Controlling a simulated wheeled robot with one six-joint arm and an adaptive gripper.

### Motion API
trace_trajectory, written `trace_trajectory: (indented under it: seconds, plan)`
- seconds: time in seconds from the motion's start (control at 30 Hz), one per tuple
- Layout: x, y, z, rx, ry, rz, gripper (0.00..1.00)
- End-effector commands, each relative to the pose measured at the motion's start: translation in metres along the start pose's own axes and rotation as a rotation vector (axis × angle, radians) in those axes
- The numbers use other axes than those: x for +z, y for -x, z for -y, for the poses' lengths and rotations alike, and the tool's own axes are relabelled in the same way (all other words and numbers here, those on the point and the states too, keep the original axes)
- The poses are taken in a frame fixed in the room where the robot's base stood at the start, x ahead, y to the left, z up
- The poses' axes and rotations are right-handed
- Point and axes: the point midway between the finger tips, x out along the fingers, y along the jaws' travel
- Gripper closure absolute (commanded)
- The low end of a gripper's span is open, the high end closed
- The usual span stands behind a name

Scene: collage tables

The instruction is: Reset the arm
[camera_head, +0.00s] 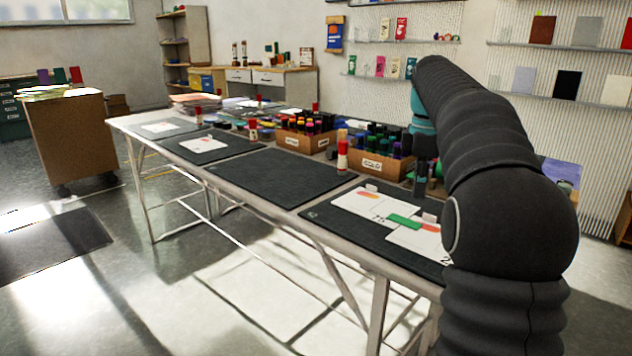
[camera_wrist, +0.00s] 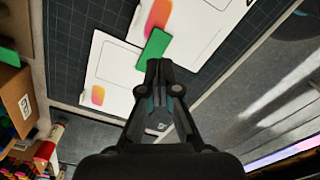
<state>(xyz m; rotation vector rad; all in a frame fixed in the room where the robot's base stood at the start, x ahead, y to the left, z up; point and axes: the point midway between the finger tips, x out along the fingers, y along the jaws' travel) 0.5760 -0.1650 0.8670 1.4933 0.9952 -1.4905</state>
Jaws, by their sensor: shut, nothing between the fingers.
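My arm reaches out over the table (camera_head: 215,174) from the right side of the head view. My gripper (camera_wrist: 160,66) is shut and empty, with its fingertips together in the wrist view. It also shows in the head view (camera_head: 421,185), pointing down, partly hidden behind my own arm. In the wrist view its fingertips overlap the near end of a green strip (camera_wrist: 153,48). I cannot tell the height between them. The green strip lies across two white printed sheets on the dark cutting mat (camera_wrist: 68,50).
Cardboard boxes of markers (camera_head: 377,164) stand on the table's far side, left of my gripper. A red-and-white glue bottle (camera_head: 342,157) stands beside them. The middle mat (camera_head: 268,177) is bare. A wooden cabinet (camera_head: 75,142) stands at the left, with open floor before it.

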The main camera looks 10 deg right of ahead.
Motion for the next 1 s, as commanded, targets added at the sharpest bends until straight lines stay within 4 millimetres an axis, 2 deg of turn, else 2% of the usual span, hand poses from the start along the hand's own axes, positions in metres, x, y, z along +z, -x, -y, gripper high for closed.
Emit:
trace_trajectory:
  seconds: [0.17,0.47,0.77,1.0]
  plan:
    - [-0.012,0.006,0.028,0.042,-0.092,-0.007,1.00]
    - [-0.038,-0.002,0.114,0.159,-0.397,-0.066,1.00]
    - [-0.049,-0.039,0.204,0.248,-0.703,-0.181,1.00]
    - [-0.049,-0.088,0.272,0.286,-0.942,-0.306,1.00]
